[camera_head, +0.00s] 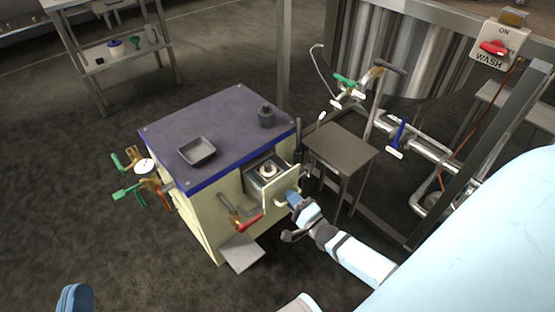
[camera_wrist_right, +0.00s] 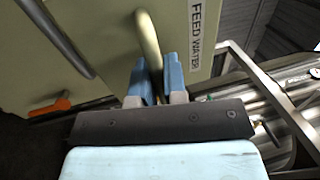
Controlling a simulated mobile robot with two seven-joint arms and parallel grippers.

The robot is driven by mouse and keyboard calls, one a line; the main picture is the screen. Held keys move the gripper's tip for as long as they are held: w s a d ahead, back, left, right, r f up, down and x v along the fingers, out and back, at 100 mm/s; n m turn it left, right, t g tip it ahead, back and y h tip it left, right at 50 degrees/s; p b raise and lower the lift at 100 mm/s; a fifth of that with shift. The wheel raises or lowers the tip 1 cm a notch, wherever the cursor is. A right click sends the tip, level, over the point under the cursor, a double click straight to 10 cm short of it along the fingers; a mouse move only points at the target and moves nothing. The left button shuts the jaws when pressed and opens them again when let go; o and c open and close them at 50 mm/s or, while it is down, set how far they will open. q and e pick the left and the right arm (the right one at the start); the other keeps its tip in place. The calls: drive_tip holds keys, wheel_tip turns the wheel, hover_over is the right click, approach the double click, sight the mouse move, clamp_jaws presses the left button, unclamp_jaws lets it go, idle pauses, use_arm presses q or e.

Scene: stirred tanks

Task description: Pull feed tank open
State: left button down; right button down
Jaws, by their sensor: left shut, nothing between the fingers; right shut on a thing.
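The feed tank is a cream drawer in the front of a cream cabinet, and it stands partly out, its front panel (camera_head: 281,187) clear of the cabinet face. An opening with a small round light-coloured piece shows behind the panel. In the right wrist view the panel (camera_wrist_right: 120,40) carries a "FEED WATER" label (camera_wrist_right: 204,25). My right gripper (camera_head: 292,197) is shut on the drawer's brass-coloured handle (camera_wrist_right: 148,38); its blue fingers (camera_wrist_right: 156,78) sit on either side of it. My left gripper (camera_head: 75,297) is at the bottom left edge, shut and empty, away from the cabinet.
The cabinet's dark top (camera_head: 225,125) holds a grey tray (camera_head: 197,151) and a dark weight-like piece (camera_head: 267,116). A red-handled valve (camera_head: 249,222) is left of the drawer. A small grey table (camera_head: 340,149) and a steel tank (camera_head: 400,50) stand right. Floor is clear at front left.

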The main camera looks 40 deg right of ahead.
use_arm(q)
drive_tip(key=shift+r+t, duration=0.3)
drive_tip(key=shift+r, duration=0.2)
use_arm(e)
drive_tip(key=shift+s, duration=0.7)
drive_tip(key=c, duration=1.2)
unclamp_jaws()
